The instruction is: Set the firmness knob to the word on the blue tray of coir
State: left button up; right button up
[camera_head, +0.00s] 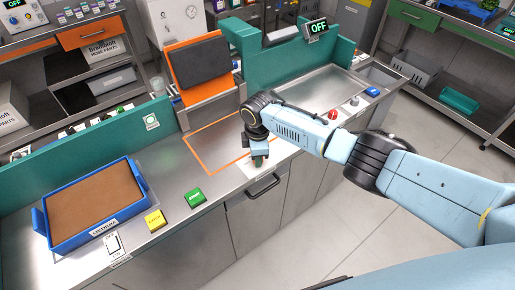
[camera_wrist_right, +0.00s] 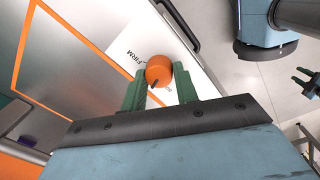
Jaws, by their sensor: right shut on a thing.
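The orange knob (camera_wrist_right: 158,68) stands on a white plate (camera_wrist_right: 128,50) on the steel bench. The word FIRM shows beside it; another word by the fingers is mostly hidden. A dark mark shows on the knob's near side. My right gripper (camera_wrist_right: 160,84) is shut on the knob; the head view shows this gripper (camera_head: 258,161) low over the bench's front edge. The blue tray (camera_head: 92,237) of brown coir (camera_head: 95,203) sits at the left of the bench. Its white front label (camera_head: 103,228) is too small to read surely. My left gripper (camera_wrist_right: 307,82) shows small in the wrist view, fingers apart.
A yellow block (camera_head: 155,220) and a green block (camera_head: 195,197) lie between tray and gripper. A white switch (camera_head: 113,243) is at the front edge. An orange outline (camera_head: 205,140) marks bare steel behind my gripper. A drawer handle (camera_head: 263,187) is below. A red button (camera_head: 332,115) stands right.

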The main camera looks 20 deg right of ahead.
jog(key=m+p, duration=0.1)
jog(key=m, duration=0.2)
jog(key=shift+w+p, duration=0.1)
jog(key=shift+p, duration=0.3)
jog(key=shift+m, duration=0.5)
jog(key=o, duration=1)
jog(key=r, duration=0.4)
jog(key=r+p, duration=0.1)
jog(key=r, duration=0.4)
jog(key=r+p, duration=0.1)
jog(key=r, duration=0.3)
jog(key=shift+s+a+r, duration=0.15)
jog(key=shift+s+r, duration=0.05)
jog(key=shift+s, duration=0.15)
